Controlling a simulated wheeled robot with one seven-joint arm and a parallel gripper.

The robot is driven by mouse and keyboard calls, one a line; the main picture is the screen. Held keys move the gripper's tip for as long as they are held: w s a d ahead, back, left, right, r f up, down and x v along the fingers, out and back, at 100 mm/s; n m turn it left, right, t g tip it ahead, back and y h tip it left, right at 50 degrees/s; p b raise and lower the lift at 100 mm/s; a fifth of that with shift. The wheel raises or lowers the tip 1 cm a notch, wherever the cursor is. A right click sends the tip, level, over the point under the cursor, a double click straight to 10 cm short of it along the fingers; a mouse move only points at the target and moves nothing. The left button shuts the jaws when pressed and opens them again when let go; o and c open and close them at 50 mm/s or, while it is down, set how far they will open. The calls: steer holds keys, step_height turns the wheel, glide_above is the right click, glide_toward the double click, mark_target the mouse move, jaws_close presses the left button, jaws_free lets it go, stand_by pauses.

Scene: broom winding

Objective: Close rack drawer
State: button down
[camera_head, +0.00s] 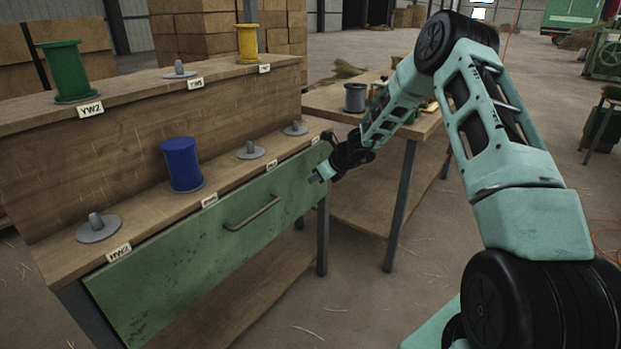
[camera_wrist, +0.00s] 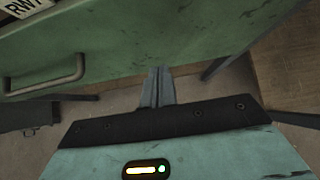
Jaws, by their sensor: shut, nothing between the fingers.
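The rack drawer (camera_head: 205,245) is a long green front with a bar handle (camera_head: 251,213), set under the lower shelf of the wooden rack (camera_head: 105,160). Its face looks close to the shelf edge; I cannot tell if a gap is left. In the wrist view the drawer front (camera_wrist: 150,35) fills the top, with the handle (camera_wrist: 50,78) at left. My gripper (camera_head: 318,178) is at the drawer's right end, right of the handle. Its fingers (camera_wrist: 157,88) are together and empty, tips at or near the drawer's lower edge. I cannot tell if they touch.
A blue spool (camera_head: 181,164) and bare spool holders stand on the lower shelf. Green (camera_head: 66,72) and yellow (camera_head: 247,42) spools stand on the upper shelf. A wooden table (camera_head: 345,98) with a grey spool (camera_head: 355,97) stands behind my forearm. The floor in front is open.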

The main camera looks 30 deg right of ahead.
steer(key=v, duration=0.9)
steer(key=shift+p, duration=0.4)
steer(key=shift+w, duration=0.15)
steer(key=s+a+r+n+g+y, duration=0.1)
steer(key=s+a+r+n+g, duration=0.15)
steer(key=a+n, duration=0.6)
steer(key=s+a+r+n+g+y, duration=0.1)
steer(key=s+a+r+n+y, duration=0.15)
steer(key=a, duration=1.05)
steer(key=s+a+r+n+g, duration=0.3)
steer(key=s+a+n, duration=0.8)
steer(key=s+a, duration=0.2)
steer(key=s+a+r+n+g+h, duration=0.15)
steer(key=s+n+h, duration=0.45)
steer(key=s+n, duration=1.4)
step_height(320, 180, up, 14)
steer(key=s+m+p, duration=0.1)
steer(key=m+p, duration=0.1)
steer(key=p, duration=1.2)
steer(key=shift+s+a+f, duration=0.15)
steer(key=shift+f, duration=0.05)
